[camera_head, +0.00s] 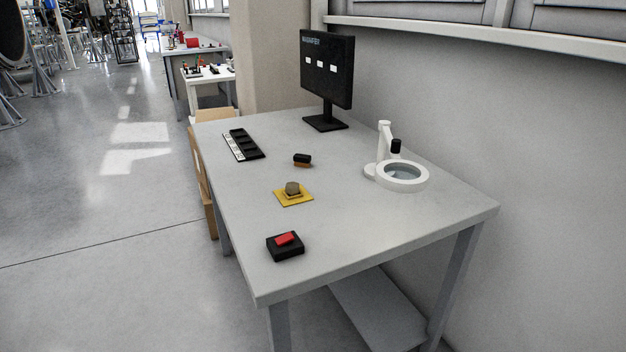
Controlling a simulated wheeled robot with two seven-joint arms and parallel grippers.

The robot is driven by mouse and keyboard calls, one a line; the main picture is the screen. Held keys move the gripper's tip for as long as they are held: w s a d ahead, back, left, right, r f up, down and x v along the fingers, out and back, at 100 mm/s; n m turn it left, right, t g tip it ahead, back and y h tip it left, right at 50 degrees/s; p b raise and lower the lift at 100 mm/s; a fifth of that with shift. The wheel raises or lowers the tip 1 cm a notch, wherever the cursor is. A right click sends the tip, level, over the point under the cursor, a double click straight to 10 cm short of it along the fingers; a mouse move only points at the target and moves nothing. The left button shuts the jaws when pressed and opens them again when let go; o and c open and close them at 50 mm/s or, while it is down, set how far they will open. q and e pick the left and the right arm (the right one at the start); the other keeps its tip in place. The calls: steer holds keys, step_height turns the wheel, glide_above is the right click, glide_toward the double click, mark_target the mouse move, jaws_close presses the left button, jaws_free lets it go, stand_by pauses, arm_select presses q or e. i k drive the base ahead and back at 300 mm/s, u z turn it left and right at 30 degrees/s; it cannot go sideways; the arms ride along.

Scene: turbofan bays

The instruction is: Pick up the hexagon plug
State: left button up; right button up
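A small grey-brown plug with a faceted, hexagon-like outline (292,188) stands on a flat yellow square plate (282,201) near the middle of the grey table. It is too small to tell whether it sits in a recess or just on top. Neither of my grippers is in view, and nothing touches the plug.
On the grey table (370,235) are a black box with a red top piece (285,246), a small black-and-orange block (302,160), a dark slotted tray (243,145), a monitor (327,75) and a white ring magnifier (402,176). A wall borders the right side; floor is open left.

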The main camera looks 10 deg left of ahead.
mark_target(292, 189)
steer(key=k, duration=0.7)
steer(key=u, duration=3.8)
steer(key=i, duration=0.15)
steer(key=z, duration=1.85)
steer(key=i, duration=1.75)
steer(key=z, duration=0.65)
steer(key=i, duration=1.3)
steer(key=z, duration=1.5)
steer(key=i, duration=0.15)
steer(key=z, duration=1.35)
